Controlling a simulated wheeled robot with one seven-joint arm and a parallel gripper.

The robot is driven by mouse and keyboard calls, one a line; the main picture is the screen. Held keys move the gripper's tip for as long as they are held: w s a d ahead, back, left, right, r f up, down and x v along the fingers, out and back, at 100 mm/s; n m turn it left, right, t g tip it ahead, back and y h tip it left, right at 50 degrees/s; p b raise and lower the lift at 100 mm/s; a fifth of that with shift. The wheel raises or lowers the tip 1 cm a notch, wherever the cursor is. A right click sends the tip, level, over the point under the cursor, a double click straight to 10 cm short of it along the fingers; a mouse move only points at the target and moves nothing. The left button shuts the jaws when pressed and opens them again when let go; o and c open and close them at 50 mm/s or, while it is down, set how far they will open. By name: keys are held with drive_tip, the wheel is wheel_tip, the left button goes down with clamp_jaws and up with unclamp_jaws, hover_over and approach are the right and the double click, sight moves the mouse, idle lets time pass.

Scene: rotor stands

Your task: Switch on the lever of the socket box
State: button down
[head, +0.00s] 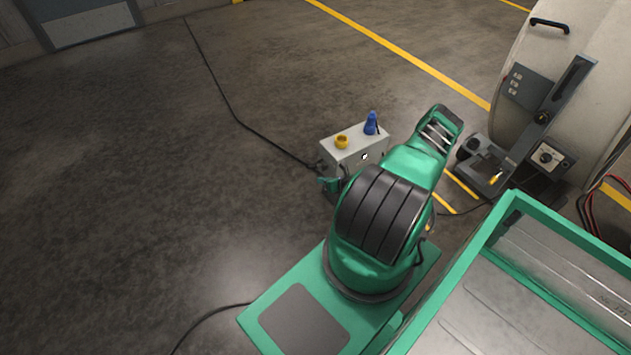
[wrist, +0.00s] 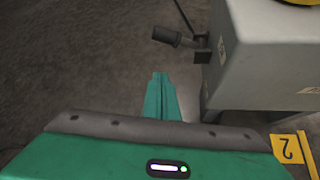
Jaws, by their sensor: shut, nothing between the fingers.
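The socket box (head: 338,160) is a light grey box on the floor, with a yellow socket (head: 341,141) and a blue plug (head: 371,124) on top. In the wrist view the box (wrist: 275,65) fills the upper right. Its lever (wrist: 168,37), a dark handle on a bracket, sticks out to the left from its side. My gripper (wrist: 159,78) is shut and empty, with its green fingers below the lever and left of the box, apart from the lever in the picture. In the head view the lever cannot be made out, and my arm hides part of the box.
A dark cable (head: 240,120) runs over the floor to the box. A machine (head: 545,110) with a control panel stands at the right. A green-rimmed tray (head: 512,212) is at the lower right. A yellow floor marker (wrist: 288,150) with a 2 lies by the box.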

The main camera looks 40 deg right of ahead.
drive_tip(key=shift+v, duration=1.65)
drive_tip(key=shift+d, duration=0.15)
drive_tip(key=s+a+r+n+g, duration=0.1)
drive_tip(key=a+r+n+g, duration=0.2)
drive_tip(key=r+n, duration=0.8)
drive_tip(key=s+a+r+n+g+y, duration=0.1)
drive_tip(key=s+a+r+n+g, duration=0.3)
drive_tip(key=r, duration=1.3)
drive_tip(key=w+a+r+n+g, duration=0.1)
drive_tip(key=a+r+n+g, duration=0.15)
drive_tip(key=r+n, duration=0.95)
drive_tip(key=s+a+r+n, duration=0.1)
drive_tip(key=s+a+r, duration=0.2)
drive_tip(key=r, duration=0.3)
drive_tip(key=s+a+r+g+h, duration=0.1)
drive_tip(key=s+a+r, duration=0.1)
drive_tip(key=s+r, duration=0.3)
drive_tip(key=s+a+r+n, duration=0.1)
drive_tip(key=s+a+r, duration=0.15)
drive_tip(key=r, duration=0.35)
drive_tip(key=s+a+r+n, duration=0.2)
drive_tip(key=s+a, duration=0.1)
drive_tip(key=s, duration=0.3)
drive_tip(key=s+a+r+n, duration=0.2)
drive_tip(key=s+a+r, duration=0.1)
drive_tip(key=s, duration=0.3)
drive_tip(key=shift+s+a+r, duration=0.2)
drive_tip(key=shift+a+r, duration=0.1)
drive_tip(key=shift+a, duration=0.3)
